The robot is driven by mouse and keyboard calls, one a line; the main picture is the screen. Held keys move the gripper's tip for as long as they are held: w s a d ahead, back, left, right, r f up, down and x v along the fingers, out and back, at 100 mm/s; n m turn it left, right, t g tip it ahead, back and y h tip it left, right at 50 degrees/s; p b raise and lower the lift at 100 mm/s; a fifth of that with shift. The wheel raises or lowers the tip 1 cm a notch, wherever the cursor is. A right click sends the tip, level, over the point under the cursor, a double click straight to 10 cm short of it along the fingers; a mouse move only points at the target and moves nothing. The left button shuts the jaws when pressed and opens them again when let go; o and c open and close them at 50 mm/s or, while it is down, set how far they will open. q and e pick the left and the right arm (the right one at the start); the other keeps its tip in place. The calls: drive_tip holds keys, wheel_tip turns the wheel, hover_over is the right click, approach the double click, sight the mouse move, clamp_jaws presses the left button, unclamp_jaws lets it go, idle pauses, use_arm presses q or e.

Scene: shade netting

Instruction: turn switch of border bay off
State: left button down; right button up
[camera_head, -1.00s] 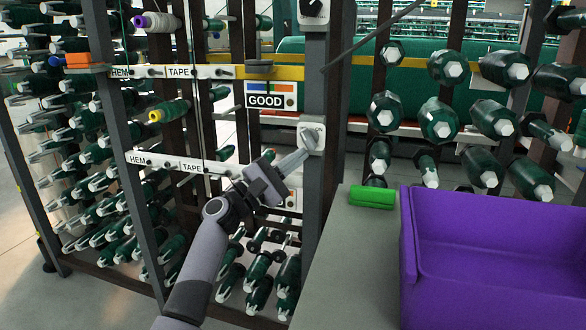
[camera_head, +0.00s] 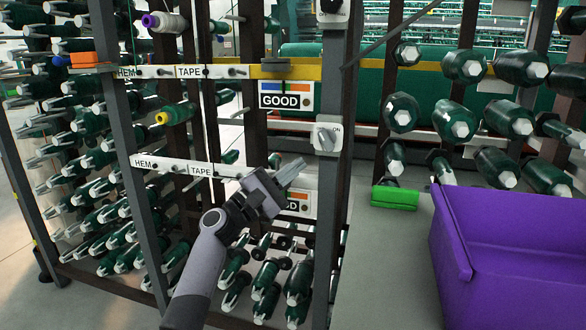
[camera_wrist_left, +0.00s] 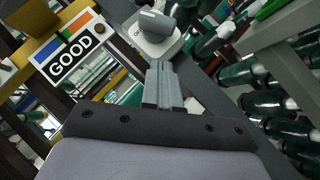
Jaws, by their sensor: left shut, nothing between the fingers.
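A grey rotary switch (camera_head: 327,137) on a white plate marked ON sits on the grey post, right of the upper GOOD sign. It also shows in the left wrist view (camera_wrist_left: 157,24), just beyond the fingertips. A second dark knob (camera_head: 331,8) sits on the same post at the top edge. No border bay label is readable. My left gripper (camera_head: 291,172) is shut and empty, below and left of the grey switch, apparently apart from it. In the left wrist view its fingers (camera_wrist_left: 162,70) point toward the switch. My right gripper is not in view.
A GOOD sign (camera_head: 286,95) hangs left of the switch, and a lower sign is partly hidden behind my gripper. Racks of green spools stand on both sides. A purple bin (camera_head: 455,235) and a green block (camera_head: 394,197) are at the right.

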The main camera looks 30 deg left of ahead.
use_arm(q)
drive_tip(key=v, duration=0.9)
drive_tip(key=shift+s+a+r, duration=0.15)
drive_tip(key=shift+r, duration=0.1)
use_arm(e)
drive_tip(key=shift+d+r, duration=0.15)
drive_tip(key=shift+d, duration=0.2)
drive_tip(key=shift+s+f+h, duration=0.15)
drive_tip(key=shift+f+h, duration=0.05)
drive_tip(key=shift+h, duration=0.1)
